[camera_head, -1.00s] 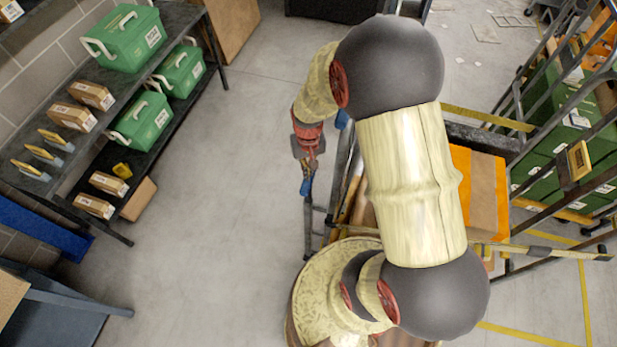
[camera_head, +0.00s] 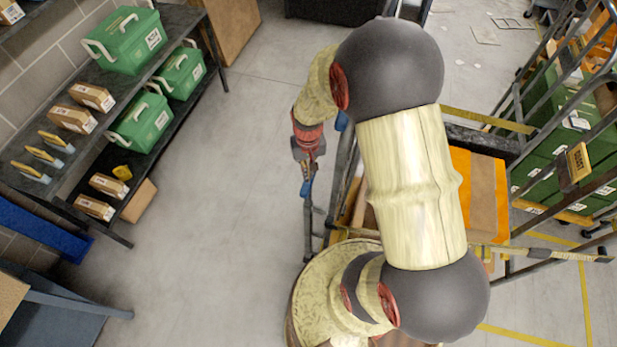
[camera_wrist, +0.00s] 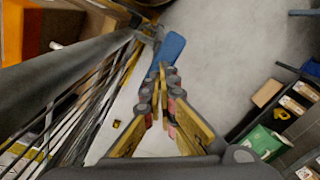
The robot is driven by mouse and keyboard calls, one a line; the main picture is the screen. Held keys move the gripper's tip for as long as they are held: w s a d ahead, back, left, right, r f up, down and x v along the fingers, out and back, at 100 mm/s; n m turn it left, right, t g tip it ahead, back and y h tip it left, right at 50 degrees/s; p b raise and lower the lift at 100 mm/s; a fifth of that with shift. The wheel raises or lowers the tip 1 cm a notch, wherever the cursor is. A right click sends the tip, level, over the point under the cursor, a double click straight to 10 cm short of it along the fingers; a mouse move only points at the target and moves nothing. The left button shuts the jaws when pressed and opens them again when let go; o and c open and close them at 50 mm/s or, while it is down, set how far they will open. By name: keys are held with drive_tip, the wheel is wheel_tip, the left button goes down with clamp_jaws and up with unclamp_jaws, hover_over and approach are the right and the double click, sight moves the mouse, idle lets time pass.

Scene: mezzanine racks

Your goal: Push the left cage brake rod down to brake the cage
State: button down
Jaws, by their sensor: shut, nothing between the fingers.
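The cage (camera_head: 345,180) stands behind my arm, with its dark metal frame and an orange-banded carton (camera_head: 478,195) inside. Its bars also run along the left of the wrist view. A blue paddle-like piece, apparently the end of the brake rod (camera_wrist: 171,48), lies just beyond my fingertips in the wrist view. Blue also shows at the gripper tip in the head view (camera_head: 306,188). My gripper (camera_wrist: 163,72) is shut and empty, pointing down beside the cage's left side. I cannot tell whether the tips touch the blue piece. My arm hides much of the cage.
A shelf (camera_head: 150,75) with green cases and small cartons stands at the left. Another rack (camera_head: 560,130) with green crates stands at the right, with a sign (camera_head: 576,162) on its rail. The grey floor (camera_head: 225,200) between the shelf and cage is clear.

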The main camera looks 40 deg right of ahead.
sight(308, 184)
drive_tip(key=shift+f, duration=0.1)
drive_tip(key=shift+f+b, duration=2.65)
drive_tip(key=shift+f, duration=0.95)
drive_tip(key=shift+r+p, duration=2.4)
drive_tip(key=shift+r, duration=1.25)
drive_tip(key=shift+f, duration=0.1)
